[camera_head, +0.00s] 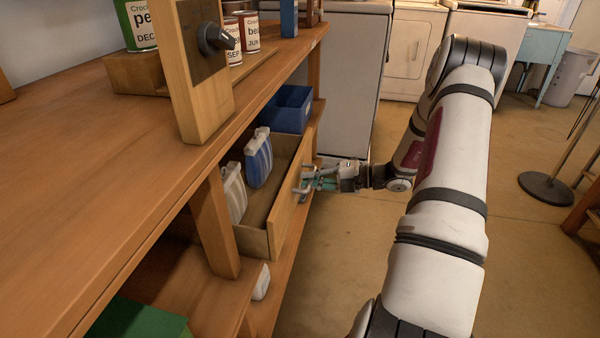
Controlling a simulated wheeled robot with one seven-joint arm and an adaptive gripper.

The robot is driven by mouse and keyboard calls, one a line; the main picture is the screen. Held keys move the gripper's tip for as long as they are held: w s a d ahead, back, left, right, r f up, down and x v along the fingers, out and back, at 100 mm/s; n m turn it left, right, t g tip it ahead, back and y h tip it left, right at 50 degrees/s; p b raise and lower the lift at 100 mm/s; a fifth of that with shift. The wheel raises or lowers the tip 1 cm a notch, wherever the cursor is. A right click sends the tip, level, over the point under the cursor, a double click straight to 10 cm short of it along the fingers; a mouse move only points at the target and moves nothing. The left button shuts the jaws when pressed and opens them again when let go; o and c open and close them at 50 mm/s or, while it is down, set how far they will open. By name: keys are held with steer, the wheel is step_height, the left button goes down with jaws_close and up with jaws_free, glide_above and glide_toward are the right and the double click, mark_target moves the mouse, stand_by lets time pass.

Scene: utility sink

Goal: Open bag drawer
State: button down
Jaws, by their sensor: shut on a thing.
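The wooden bag drawer (283,212) stands pulled out from under the workbench, with its inside in view. A blue-and-white bag (258,160) and a pale bag (233,193) stand in it toward the back and left. My gripper (308,182) is at the outer face of the drawer front, with its fingers shut on the drawer's handle (306,192). The fingers hide part of the handle. My arm reaches in from the right.
The wooden workbench (110,160) fills the left, with cans (248,32) and a post with a dark knob (214,40) on top. A blue bin (287,108) sits behind the drawer. White appliances stand at the back. The floor (345,260) right of the drawer is clear.

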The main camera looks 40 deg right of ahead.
steer(key=f+p+v, duration=0.2)
steer(key=v, duration=0.9)
steer(key=s+f+p+v, duration=0.1)
steer(key=f+p+v, duration=0.1)
steer(key=v, duration=0.9)
steer(key=shift+d+f+p, duration=0.3)
steer(key=shift+f+p, duration=0.1)
steer(key=shift+p, duration=0.1)
steer(key=c, duration=1.7)
jaws_free()
steer(key=shift+w, duration=0.1)
steer(key=shift+o, duration=0.2)
steer(key=v, duration=1.2)
